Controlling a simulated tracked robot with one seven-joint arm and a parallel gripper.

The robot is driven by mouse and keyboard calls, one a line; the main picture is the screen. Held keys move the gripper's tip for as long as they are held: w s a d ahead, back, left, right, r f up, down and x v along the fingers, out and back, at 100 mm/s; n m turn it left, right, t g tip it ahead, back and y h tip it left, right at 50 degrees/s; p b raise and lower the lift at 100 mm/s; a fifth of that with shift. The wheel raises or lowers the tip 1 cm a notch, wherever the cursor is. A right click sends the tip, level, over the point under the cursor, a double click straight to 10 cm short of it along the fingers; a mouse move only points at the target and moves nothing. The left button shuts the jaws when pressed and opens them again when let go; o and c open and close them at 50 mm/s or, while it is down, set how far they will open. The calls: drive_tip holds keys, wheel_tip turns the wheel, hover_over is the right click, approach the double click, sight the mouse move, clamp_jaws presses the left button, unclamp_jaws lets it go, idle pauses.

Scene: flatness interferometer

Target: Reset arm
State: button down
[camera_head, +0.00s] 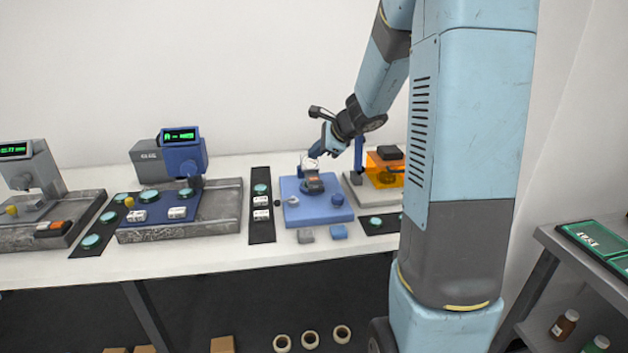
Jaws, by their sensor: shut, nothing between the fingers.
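My arm comes down from the top of the view and reaches left over the white bench. My gripper (312,178) is shut and looks empty. I cannot tell whether the fingertips touch that block. My own column hides the bench's right part.
Left on the bench (170,268) stand a blue-headed instrument (184,155) and a grey one (28,165). A dark strip (262,228) with discs and white blocks lies beside the plate. An orange device (386,172) stands close to my wrist's right. A side shelf (575,245) is at far right.

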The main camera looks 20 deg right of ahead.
idle(0.4)
drive_tip(key=s+a+r+n+g, duration=0.1)
drive_tip(key=s+a+r+n, duration=0.35)
drive_tip(key=s, duration=0.25)
drive_tip(key=s+a+r+n+g, duration=0.1)
drive_tip(key=s+a+r+n, duration=0.25)
drive_tip(key=s+n, duration=0.35)
drive_tip(key=s+d+r+n+h, duration=0.1)
drive_tip(key=s+n, duration=0.3)
drive_tip(key=s, duration=0.6)
drive_tip(key=s+d+r+n+h, duration=0.1)
drive_tip(key=s+n+h, duration=0.2)
drive_tip(key=s, duration=0.6)
drive_tip(key=shift+s+d+r+n+h, duration=0.3)
drive_tip(key=shift+s+r+n+h, duration=0.1)
drive_tip(key=shift+n, duration=0.65)
